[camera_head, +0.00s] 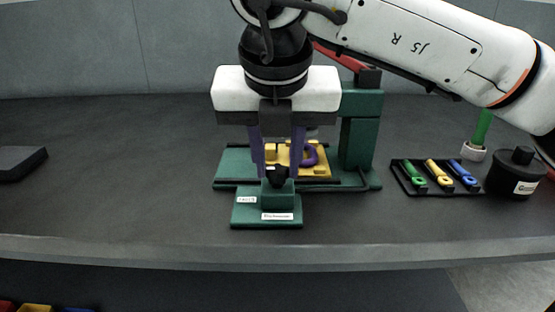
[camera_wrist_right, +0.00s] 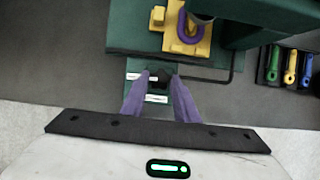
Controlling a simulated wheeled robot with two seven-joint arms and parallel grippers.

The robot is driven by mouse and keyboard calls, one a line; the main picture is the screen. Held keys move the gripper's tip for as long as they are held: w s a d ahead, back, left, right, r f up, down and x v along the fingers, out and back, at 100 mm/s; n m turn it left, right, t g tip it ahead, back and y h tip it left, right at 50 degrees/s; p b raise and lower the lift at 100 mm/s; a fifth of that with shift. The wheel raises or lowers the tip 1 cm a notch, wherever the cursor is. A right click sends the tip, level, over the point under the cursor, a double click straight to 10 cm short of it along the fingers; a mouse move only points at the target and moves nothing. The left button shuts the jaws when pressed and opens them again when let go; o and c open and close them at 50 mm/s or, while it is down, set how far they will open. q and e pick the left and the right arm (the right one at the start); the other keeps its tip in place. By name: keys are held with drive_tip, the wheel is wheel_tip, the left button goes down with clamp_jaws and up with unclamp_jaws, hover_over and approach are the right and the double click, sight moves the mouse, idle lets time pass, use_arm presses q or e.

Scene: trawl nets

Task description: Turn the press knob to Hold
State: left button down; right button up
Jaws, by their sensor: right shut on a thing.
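The black press knob (camera_head: 277,174) sits on top of a small green control box (camera_head: 240,216) at the front of the green press. White labels lie on the box's left and front; their text is too small to read surely. My right gripper (camera_head: 278,168) points down with its purple fingers on either side of the knob, shut on it. In the right wrist view the knob (camera_wrist_right: 158,79) shows between the fingertips (camera_wrist_right: 159,84), and part of the box (camera_wrist_right: 134,90) shows beside them. The pointing direction of the knob is hard to tell. My left gripper is not in view.
Behind the box stands the green press (camera_head: 361,140) with a yellow fixture (camera_head: 318,160) holding a purple ring (camera_head: 310,155). To the right are a black tray (camera_head: 405,182) with green, yellow and blue pieces and a black pot (camera_head: 512,177). The table's left is mostly clear.

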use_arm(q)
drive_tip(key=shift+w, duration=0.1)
use_arm(e)
drive_tip(key=o, duration=1.1)
drive_tip(key=shift+c, duration=0.2)
use_arm(q)
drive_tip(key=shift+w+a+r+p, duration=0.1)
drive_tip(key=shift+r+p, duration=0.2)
drive_tip(key=shift+p, duration=0.35)
use_arm(e)
drive_tip(key=v, duration=1)
drive_tip(key=shift+r, duration=0.15)
drive_tip(key=shift+s, duration=0.15)
